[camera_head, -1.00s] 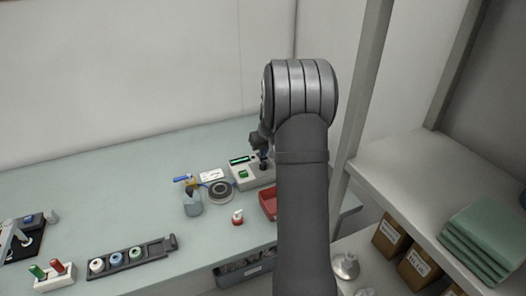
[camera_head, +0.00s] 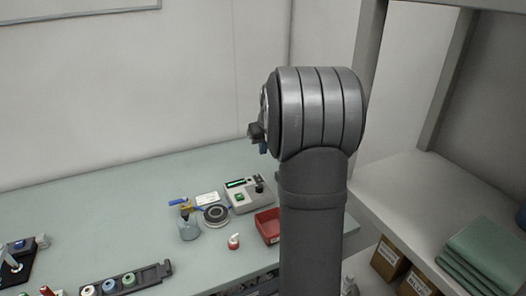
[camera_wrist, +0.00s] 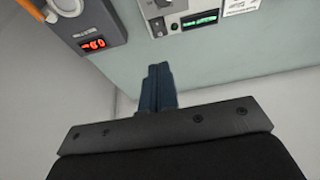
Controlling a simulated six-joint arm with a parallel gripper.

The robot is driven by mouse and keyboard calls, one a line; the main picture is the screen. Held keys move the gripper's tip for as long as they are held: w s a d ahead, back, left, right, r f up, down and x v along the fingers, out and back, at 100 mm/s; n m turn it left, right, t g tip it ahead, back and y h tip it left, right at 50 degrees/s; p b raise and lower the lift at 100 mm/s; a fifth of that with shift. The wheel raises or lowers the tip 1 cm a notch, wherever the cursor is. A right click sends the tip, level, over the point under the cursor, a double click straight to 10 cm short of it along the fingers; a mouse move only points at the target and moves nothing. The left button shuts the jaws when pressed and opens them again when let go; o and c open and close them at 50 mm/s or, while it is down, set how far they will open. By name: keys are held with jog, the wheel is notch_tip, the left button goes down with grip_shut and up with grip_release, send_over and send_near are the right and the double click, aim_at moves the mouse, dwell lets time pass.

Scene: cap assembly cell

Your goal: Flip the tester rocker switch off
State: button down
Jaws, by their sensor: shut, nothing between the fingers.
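Which way the rocker is tilted is too small to tell. In the wrist view, part of the tester (camera_wrist: 178,27) shows at the top edge with its lit display (camera_wrist: 200,20). My gripper (camera_wrist: 160,70) has blue fingers, shut together and empty. In the head view, my gripper is mostly hidden behind my wrist, above and apart from the tester.
The wrist view shows another unit with a red display (camera_wrist: 92,43). A shelf post (camera_head: 369,80) stands at right.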

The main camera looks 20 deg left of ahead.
aim_at(256, 176)
jog(key=shift+w+a+r, duration=0.15)
jog(key=shift+w+a, duration=0.3)
jog(key=shift+a, duration=0.15)
jog(key=x, duration=1.4)
jog(key=shift+s+d, duration=0.2)
